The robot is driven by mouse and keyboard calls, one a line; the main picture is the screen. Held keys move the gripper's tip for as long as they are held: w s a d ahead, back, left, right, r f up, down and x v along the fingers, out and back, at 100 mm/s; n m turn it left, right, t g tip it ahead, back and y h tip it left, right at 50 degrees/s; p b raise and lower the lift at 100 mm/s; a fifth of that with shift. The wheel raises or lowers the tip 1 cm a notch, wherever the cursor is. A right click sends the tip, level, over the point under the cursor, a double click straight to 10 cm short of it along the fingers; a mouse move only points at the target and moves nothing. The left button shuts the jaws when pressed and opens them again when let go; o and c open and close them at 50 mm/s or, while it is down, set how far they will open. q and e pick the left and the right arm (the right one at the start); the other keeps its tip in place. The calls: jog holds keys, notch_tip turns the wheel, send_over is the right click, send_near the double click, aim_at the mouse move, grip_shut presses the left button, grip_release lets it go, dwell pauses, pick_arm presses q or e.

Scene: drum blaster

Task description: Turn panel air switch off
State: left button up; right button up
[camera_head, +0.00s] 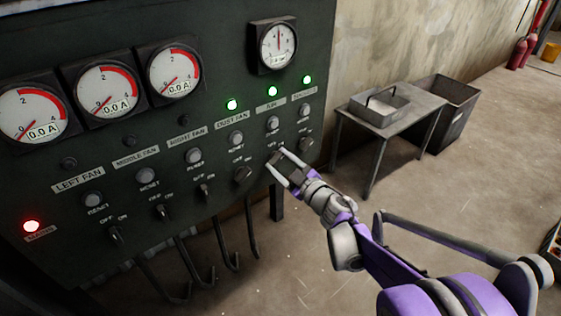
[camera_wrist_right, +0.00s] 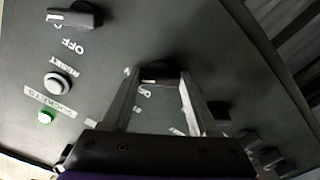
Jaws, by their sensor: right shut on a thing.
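The dark control panel (camera_head: 215,135) carries a row of rotary switches. The panel air switch is a dark knob (camera_wrist_right: 157,73) in the column under the middle green lamp (camera_head: 272,91), whose small label is hard to read. My right gripper (camera_head: 277,157) is at this knob, its fingers shut on it from both sides; it also shows in the right wrist view (camera_wrist_right: 160,78). The fingers hide most of the knob in the head view, so its exact angle cannot be told. My left gripper is not in view.
Neighbouring knobs sit close by: the dust fan knob (camera_head: 242,174) to the left and the rightmost knob (camera_head: 307,144). Reset buttons are above them. Hooked bars (camera_head: 252,235) hang below the panel. A metal table (camera_head: 410,115) with a tray stands right; open floor lies in front.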

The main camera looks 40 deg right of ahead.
jog(key=n+p, duration=0.1)
jog(key=n, duration=0.2)
jog(key=shift+r, duration=0.1)
jog(key=n+p, duration=0.1)
jog(key=n, duration=0.1)
jog(key=shift+n, duration=0.3)
jog(key=n+p, duration=0.1)
jog(key=n, duration=0.4)
jog(key=shift+n, duration=0.4)
jog(key=o, duration=1.4)
jog(key=s, duration=0.5)
jog(key=s+p, duration=0.1)
jog(key=s, duration=0.5)
jog(key=shift+d, duration=0.2)
